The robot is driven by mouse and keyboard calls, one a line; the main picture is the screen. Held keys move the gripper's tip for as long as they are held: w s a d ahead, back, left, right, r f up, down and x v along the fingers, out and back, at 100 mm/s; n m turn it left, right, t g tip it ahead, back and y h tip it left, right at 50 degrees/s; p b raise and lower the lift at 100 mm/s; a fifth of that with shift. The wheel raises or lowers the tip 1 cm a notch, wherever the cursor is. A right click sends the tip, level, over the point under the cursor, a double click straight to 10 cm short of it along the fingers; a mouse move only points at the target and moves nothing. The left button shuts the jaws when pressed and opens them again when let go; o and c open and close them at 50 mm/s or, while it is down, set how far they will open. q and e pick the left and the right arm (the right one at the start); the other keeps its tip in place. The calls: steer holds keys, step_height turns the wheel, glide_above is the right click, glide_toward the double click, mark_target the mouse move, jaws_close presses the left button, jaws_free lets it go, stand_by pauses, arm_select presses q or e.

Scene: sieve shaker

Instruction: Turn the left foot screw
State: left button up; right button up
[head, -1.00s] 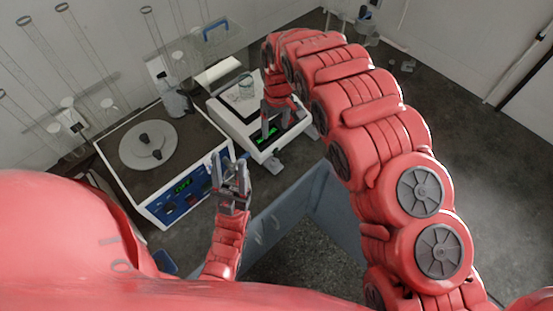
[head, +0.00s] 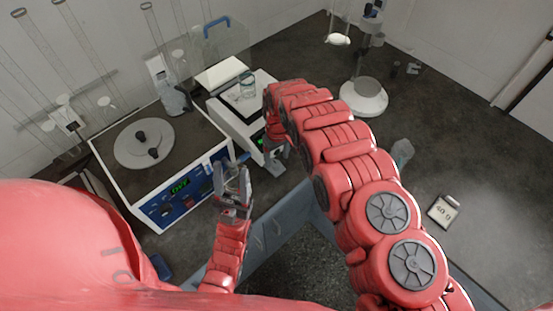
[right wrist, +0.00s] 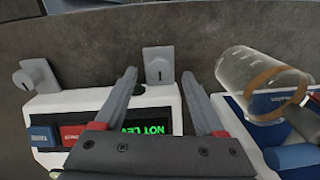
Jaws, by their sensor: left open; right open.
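The white balance (head: 228,118) stands at the back, with a lit green display. In the right wrist view the display (right wrist: 150,122) shows green letters that start "NOT LE". Two grey foot screws show there: the left foot screw (right wrist: 158,62) nearer the blue panel, and the other one (right wrist: 30,80) at far left. My right gripper (right wrist: 158,76) is open, its fingertips on either side of the left foot screw in the picture; I cannot tell whether they touch it. In the head view my right arm partly hides the balance. My left gripper (head: 232,168) is open and empty before the shaker.
The sieve shaker (head: 110,170) with a blue panel stands left of the balance. A clear glass vessel (right wrist: 262,85) lies in the right wrist view. A white-based stand (head: 363,98) and a small "40 g" box (head: 443,212) are at right.

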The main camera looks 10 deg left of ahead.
mark_target(276, 166)
steer(key=shift+w+f, duration=0.1)
steer(key=shift+f, duration=1.3)
jaws_close()
